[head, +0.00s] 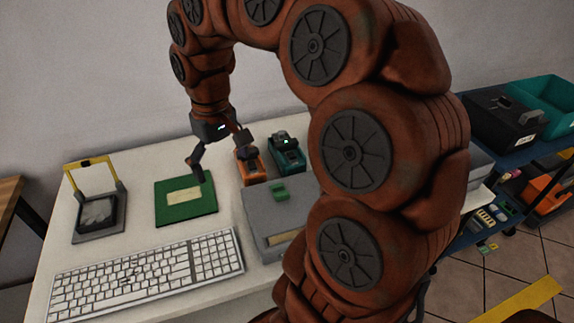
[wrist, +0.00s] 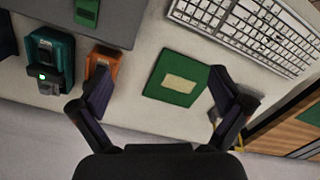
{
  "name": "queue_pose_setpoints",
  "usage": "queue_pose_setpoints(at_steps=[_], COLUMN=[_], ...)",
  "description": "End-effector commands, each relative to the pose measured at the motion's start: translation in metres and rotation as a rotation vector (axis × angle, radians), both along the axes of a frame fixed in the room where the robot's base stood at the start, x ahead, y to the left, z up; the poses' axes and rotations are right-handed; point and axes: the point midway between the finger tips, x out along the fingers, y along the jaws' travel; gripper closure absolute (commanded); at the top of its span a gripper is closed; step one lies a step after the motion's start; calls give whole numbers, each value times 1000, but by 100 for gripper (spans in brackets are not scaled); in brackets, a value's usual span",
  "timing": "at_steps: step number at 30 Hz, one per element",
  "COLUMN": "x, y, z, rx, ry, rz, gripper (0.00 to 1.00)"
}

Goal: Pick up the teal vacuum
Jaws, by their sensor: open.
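The teal vacuum (head: 287,152) is a small teal and dark device with a lit green light, standing on the white table. It stands right of an orange device and behind the grey box. In the wrist view the teal vacuum (wrist: 62,62) is at the left, outside my fingers. My gripper (head: 223,163) is open and empty above the table, left of the vacuum. In the wrist view my gripper (wrist: 160,80) has its fingers spread wide on either side of the green mat. Its left finger overlaps the orange device.
The orange device (head: 249,169) stands close beside the vacuum. The grey box (head: 262,211) with a green piece on top lies in front. A green mat (head: 172,208), a keyboard (head: 150,273) and a yellow-handled grey device (head: 98,216) occupy the left. Bins (head: 505,118) stand at right.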

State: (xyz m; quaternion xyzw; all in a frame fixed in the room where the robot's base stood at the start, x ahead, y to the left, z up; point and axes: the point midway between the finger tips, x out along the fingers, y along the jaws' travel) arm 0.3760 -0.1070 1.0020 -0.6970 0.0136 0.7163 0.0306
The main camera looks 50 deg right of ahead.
Motion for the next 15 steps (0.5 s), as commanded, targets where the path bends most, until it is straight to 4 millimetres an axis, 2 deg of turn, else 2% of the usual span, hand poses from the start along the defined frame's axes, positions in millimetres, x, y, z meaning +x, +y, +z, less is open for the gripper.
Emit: queue_pose_setpoints(at_steps=[1,3,7,12,15], x=[14,30,49,54,50], y=[-20,-49,-109,-186,-220], z=[-12,-18,-33,-57,-68], rx=[4,4,-1,-13,-21], ry=[-9,-19,-34,-32,-28], rz=[-30,-75,-174,-309,-372], gripper=[0,0,0,0,0])
